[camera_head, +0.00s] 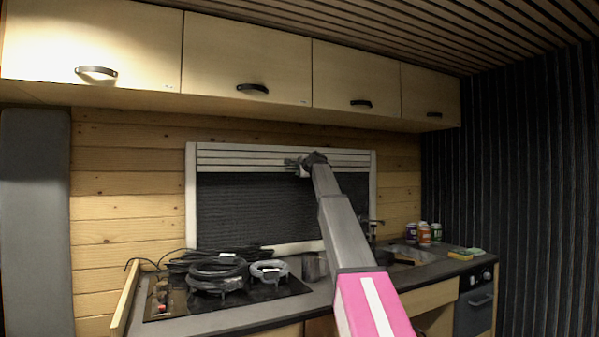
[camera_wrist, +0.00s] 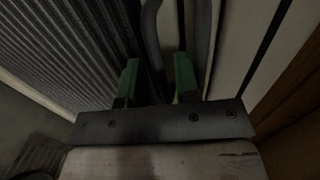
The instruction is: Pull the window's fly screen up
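The window (camera_head: 191,200) is on the back wall in a pale frame. A dark pleated screen (camera_head: 255,212) covers most of its opening, below pale horizontal slats (camera_head: 240,158) at the top. I take this dark sheet to be the fly screen; its ribbed surface also fills the left of the wrist view (camera_wrist: 60,50). My gripper (camera_head: 297,164) is up at the lower edge of the slats, right of the window's middle. In the wrist view its green fingertips (camera_wrist: 156,78) stand apart, with a dark bar-like edge between or behind them. Contact with it cannot be told.
Closed overhead cabinets (camera_head: 248,60) run above the window. Below, the counter holds a hob (camera_head: 235,299) with coiled black cables (camera_head: 215,272), a grey pot (camera_head: 314,266), a sink (camera_head: 405,254) with a tap, and several cans (camera_head: 424,235) at the right. My arm crosses in front of the window.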

